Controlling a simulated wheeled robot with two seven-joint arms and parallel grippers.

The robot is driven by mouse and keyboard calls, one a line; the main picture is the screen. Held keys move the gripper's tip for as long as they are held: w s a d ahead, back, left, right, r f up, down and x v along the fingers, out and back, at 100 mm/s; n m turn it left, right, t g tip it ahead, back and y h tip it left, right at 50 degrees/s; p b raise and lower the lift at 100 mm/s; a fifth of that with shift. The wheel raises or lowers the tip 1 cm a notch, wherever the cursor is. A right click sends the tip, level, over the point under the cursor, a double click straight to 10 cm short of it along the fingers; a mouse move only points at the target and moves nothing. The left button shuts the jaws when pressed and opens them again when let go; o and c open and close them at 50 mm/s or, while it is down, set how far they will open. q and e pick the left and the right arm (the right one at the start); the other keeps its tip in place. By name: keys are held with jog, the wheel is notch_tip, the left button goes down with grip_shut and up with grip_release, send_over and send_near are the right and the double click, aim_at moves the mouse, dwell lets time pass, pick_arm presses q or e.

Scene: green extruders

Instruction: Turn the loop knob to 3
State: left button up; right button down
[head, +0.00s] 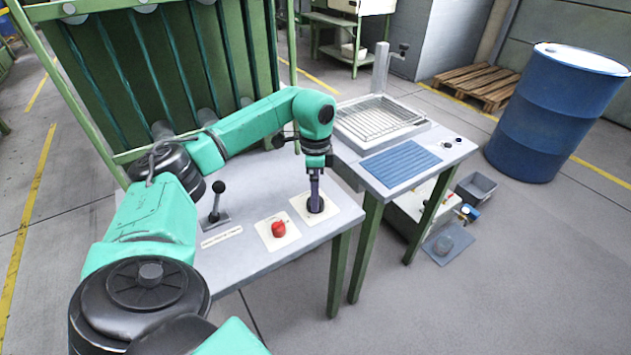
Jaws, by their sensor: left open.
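The loop knob appears as a small dark knob (315,205) on a pale square plate (301,208) near the right end of the grey panel table. My left gripper (315,203) points straight down over this plate, its fingers reaching down to the knob. The fingers cover most of the knob, so its setting and any numbers cannot be read. Whether the fingers touch the knob cannot be told. The left gripper is open. My right gripper does not show.
A red button (278,229) on a pale plate and a black lever (217,200) stand left of the knob. A second table with a wire rack (380,118) and a blue ribbed mat (401,163) is to the right. A blue drum (555,110) stands beyond.

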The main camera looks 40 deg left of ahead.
pick_arm(q)
notch_tip(320, 180, down, 2)
jog(key=shift+d+f, duration=0.1)
jog(key=shift+c, duration=0.3)
jog(key=c, duration=1.3)
